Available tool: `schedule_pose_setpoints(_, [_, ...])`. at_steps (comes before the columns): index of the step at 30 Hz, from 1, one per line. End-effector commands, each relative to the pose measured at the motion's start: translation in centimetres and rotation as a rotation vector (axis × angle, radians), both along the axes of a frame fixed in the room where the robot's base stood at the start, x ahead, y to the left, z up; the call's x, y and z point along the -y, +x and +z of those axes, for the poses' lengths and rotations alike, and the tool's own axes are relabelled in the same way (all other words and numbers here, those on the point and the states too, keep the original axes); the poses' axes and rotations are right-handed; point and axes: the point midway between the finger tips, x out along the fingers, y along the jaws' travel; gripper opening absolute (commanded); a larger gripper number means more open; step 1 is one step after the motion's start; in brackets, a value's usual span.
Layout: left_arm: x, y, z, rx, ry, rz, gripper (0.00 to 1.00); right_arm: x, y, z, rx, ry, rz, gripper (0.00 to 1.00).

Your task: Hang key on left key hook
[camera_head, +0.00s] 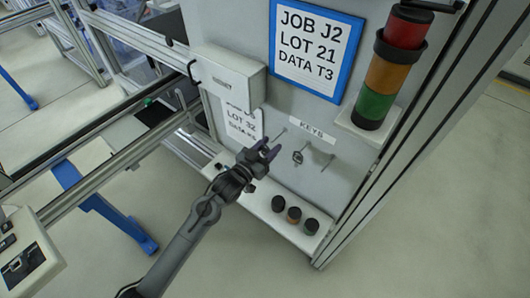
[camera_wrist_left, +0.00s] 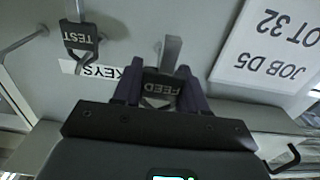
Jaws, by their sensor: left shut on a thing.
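My left gripper (camera_head: 264,150) is in front of the grey panel, just below and left of the left key hook (camera_head: 281,132). In the left wrist view my left gripper (camera_wrist_left: 160,73) is shut on a key with a dark tag marked FEED (camera_wrist_left: 162,89). A grey strip shows beyond the tag; I cannot tell whether it is the hook or part of the key. The key looks apart from the hook in the head view, where it is mostly hidden by the fingers. A second key, marked TEST (camera_wrist_left: 80,37), hangs on the middle hook (camera_head: 299,155). The right hook (camera_head: 328,160) is empty.
A KEYS label (camera_head: 312,128) is above the hooks. A LOT 32 sheet (camera_head: 241,123) and a white box (camera_head: 228,75) are to the left. Below, a ledge (camera_head: 262,212) bears several dark round caps. A stack light (camera_head: 388,75) stands at upper right.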

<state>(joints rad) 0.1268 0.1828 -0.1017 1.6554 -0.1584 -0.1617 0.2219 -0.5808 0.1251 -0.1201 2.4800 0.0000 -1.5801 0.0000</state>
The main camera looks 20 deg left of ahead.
Motion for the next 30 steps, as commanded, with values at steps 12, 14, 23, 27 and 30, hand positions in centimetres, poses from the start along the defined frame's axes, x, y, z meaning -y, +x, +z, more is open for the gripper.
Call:
schedule_pose_setpoints(12, [0.6, 2.5, -0.3, 0.001, 0.0, 0.0, 0.13, -0.1, 0.0, -2.2, 0.001, 0.003, -0.002, 0.43])
schedule_pose_setpoints(14, [0.7, 2.8, -0.3, 0.002, 0.0, 0.0, 0.13, -0.1, 0.0, -2.5, 0.0, 0.004, -0.003, 0.43])
schedule_pose_setpoints(23, [1.0, 4.3, -0.3, 0.002, 0.0, 0.0, 0.13, -0.2, 0.1, -3.7, 0.001, 0.008, -0.006, 0.43])
schedule_pose_setpoints(27, [1.1, 4.5, -0.5, 0.001, 0.001, 0.0, 0.13, -0.2, 0.1, -3.8, 0.001, 0.008, -0.006, 0.43])
schedule_pose_setpoints(30, [1.1, 4.6, -0.7, 0.001, 0.0, 0.0, 0.13, -0.2, 0.1, -3.9, 0.001, 0.008, -0.006, 0.43])
